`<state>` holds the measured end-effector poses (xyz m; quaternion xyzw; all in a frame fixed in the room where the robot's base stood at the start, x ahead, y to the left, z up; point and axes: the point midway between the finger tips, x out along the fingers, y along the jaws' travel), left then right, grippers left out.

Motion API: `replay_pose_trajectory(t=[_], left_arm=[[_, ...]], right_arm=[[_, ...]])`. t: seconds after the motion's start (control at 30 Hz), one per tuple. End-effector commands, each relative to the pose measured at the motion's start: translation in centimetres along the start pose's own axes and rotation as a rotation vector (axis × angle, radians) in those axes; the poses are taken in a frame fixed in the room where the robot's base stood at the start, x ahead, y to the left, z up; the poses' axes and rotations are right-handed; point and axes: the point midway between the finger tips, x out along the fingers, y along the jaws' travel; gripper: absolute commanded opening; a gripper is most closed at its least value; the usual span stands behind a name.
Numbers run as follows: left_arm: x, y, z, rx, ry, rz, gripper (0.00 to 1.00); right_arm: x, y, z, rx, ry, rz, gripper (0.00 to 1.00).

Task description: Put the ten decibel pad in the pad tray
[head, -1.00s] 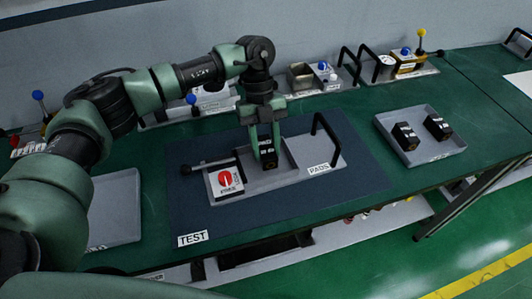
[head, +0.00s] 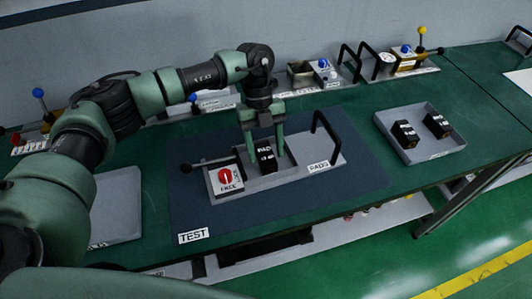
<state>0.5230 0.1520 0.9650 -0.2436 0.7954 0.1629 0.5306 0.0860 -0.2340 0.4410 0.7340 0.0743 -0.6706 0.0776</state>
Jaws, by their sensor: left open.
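A black block with white lettering that reads "PAD" (head: 266,158) stands in the grey tray labelled PADS (head: 318,167), beside the block with the red dial. Its value is too small to read surely. My left gripper (head: 264,155) is open, pointing down, with one finger on each side of this block and gaps showing. Two more black blocks, one on the left (head: 405,134) and one on the right (head: 437,125), stand in a separate grey tray (head: 413,155) at the right. Their labels are not readable. My right gripper is not in view.
A red-dial block (head: 226,180) with a side lever sits at the left end of the PADS tray. A black arched handle (head: 325,135) rises at its right. A blue TEST mat (head: 290,205) lies beneath. Another grey tray (head: 118,205) lies left; devices line the back.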

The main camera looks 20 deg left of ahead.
Motion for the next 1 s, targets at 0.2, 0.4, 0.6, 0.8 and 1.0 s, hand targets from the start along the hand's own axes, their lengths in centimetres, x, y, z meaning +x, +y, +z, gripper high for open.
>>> replay_pose_trajectory(t=[0.2, 0.4, 0.6, 0.8, 1.0], left_arm=[[-4.3, -0.1, 0.2, -0.001, -0.005, -0.005, 0.58], [-8.3, -0.1, 0.1, 0.000, -0.004, -0.004, 0.58], [-10.4, 0.0, 0.0, 0.000, -0.001, -0.001, 0.58], [-10.8, 0.0, 0.0, 0.000, -0.001, -0.001, 0.58], [-10.8, 0.0, 0.0, 0.000, -0.001, -0.001, 0.58]], right_arm=[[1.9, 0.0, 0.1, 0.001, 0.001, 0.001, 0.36], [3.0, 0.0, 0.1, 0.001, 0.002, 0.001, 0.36], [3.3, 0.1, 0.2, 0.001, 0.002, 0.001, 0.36], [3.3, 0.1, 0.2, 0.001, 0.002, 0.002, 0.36], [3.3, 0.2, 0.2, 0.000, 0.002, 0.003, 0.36]])
